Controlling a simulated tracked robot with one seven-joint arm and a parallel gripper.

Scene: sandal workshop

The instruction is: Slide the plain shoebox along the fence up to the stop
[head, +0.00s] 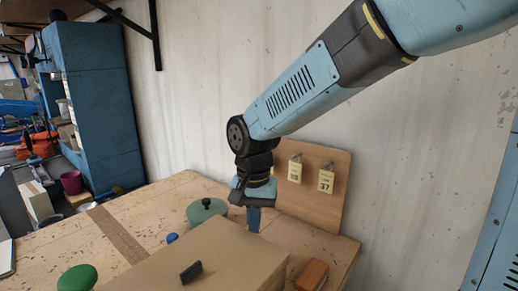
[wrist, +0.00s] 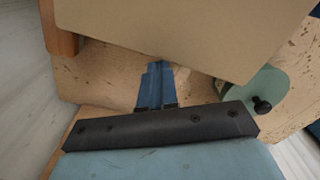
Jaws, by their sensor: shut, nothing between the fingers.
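The plain shoebox (head: 215,245) is a large tan box in the lower middle of the head view, running out of the bottom edge. It fills the top of the wrist view (wrist: 190,30). My gripper (head: 254,219) is shut and empty, pointing down just beyond the box's far edge. In the wrist view its blue fingers (wrist: 158,75) lie together close to the box's edge; I cannot tell whether they touch it. The box hides the surface in front of it, and I cannot clearly make out the fence or the stop.
An orange-brown block (head: 312,275) is right of the box. A board with two tags (head: 315,185) stands against the wall. The table's left part is mostly clear.

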